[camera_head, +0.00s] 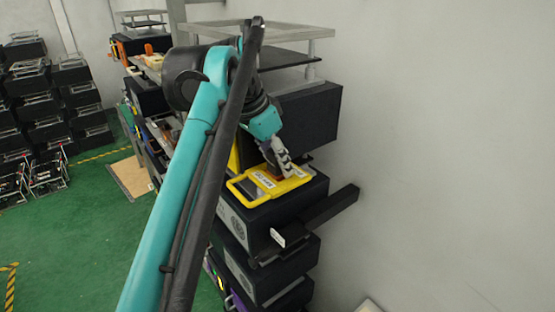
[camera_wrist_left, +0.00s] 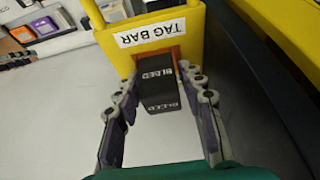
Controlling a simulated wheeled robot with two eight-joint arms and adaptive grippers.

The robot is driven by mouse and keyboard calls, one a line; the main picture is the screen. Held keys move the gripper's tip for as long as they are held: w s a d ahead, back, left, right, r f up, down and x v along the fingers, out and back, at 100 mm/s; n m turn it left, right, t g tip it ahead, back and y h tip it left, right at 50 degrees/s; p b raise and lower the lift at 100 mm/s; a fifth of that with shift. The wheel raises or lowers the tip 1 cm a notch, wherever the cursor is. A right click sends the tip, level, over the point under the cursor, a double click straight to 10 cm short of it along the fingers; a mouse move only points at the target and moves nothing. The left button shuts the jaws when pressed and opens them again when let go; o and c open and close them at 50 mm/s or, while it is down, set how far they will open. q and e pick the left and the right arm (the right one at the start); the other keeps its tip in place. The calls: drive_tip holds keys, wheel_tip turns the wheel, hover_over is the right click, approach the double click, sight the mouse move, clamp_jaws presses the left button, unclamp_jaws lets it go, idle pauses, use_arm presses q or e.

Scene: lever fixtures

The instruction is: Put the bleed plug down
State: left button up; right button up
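My left gripper (camera_head: 281,166) reaches down over the yellow tag bar (camera_head: 243,197) at the end of the shelf row. In the left wrist view, my left gripper (camera_wrist_left: 158,82) has a finger on each side of the dark bleed plug (camera_wrist_left: 159,88), with its tips close against the sides. The plug bears white BLEED lettering. It stands in front of an orange-edged spot on the yellow tag bar (camera_wrist_left: 112,48), below the white TAG BAR label. Whether it rests on the bar is hidden. My right gripper is not in view.
A dark box (camera_head: 270,208) lies under the bar, with a long black beam (camera_head: 325,212) sticking out on its right. A dark box and raised plate (camera_head: 290,58) stand behind.

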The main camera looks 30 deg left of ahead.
use_arm(q)
drive_tip(key=shift+w, duration=0.1)
drive_tip(key=shift+r, duration=0.1)
drive_tip(key=shift+r, duration=0.3)
drive_tip(key=v, duration=1.1)
drive_tip(key=shift+r+p, duration=0.3)
drive_tip(key=shift+p, duration=0.1)
drive_tip(key=shift+s+f, duration=0.1)
drive_tip(key=shift+s, duration=0.15)
